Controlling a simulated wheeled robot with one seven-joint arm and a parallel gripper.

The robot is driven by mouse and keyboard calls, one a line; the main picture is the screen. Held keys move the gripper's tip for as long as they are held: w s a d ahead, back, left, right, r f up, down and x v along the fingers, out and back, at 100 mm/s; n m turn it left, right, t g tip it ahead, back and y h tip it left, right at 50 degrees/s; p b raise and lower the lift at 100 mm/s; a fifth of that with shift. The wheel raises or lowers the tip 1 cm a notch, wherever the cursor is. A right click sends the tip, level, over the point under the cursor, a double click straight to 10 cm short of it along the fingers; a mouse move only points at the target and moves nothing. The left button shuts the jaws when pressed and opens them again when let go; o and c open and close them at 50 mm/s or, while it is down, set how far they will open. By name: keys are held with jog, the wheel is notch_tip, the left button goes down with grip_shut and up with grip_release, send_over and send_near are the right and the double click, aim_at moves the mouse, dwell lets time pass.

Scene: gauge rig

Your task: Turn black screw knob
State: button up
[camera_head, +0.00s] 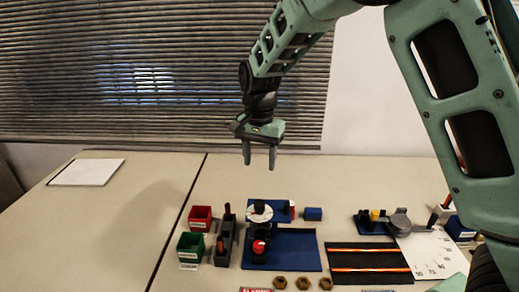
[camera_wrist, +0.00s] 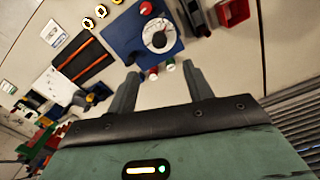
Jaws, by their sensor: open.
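The gauge rig (camera_head: 297,252) has a blue base and a round white dial (camera_head: 259,213). A small black knob (camera_head: 259,205) shows at the dial's centre; it also shows in the wrist view (camera_wrist: 159,40). A red knob (camera_head: 258,247) sits on the rig in front of the dial. My gripper (camera_head: 260,162) is open and empty, pointing down in the air above and behind the rig. In the wrist view my gripper's fingers (camera_wrist: 160,78) are spread apart, with the dial beyond their tips. Nothing touches the knob.
Red bin (camera_head: 200,218) and green bin (camera_head: 190,246) stand left of the rig, beside a dark holder (camera_head: 225,241). A blue block (camera_head: 313,214) lies behind right. Several brass nuts (camera_head: 303,283) lie in front. A black mat with orange strips (camera_head: 370,263) lies right. The table's back is clear.

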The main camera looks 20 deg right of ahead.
notch_tip(320, 180, up, 4)
jog(key=shift+f, duration=0.2)
dwell(0.3)
jog(key=s+a+n+y, duration=0.1)
jog(key=s+a+n, duration=0.3)
jog(key=s, duration=0.4)
jog(key=s+a+n, duration=0.3)
jog(key=s+n, duration=0.1)
jog(key=s, duration=0.4)
jog(key=s+d+f+n, duration=0.2)
jog(key=s+n, duration=0.5)
jog(key=s, duration=0.8)
jog(key=shift+s+f+n, duration=0.3)
jog(key=shift+s, duration=0.1)
dwell(0.8)
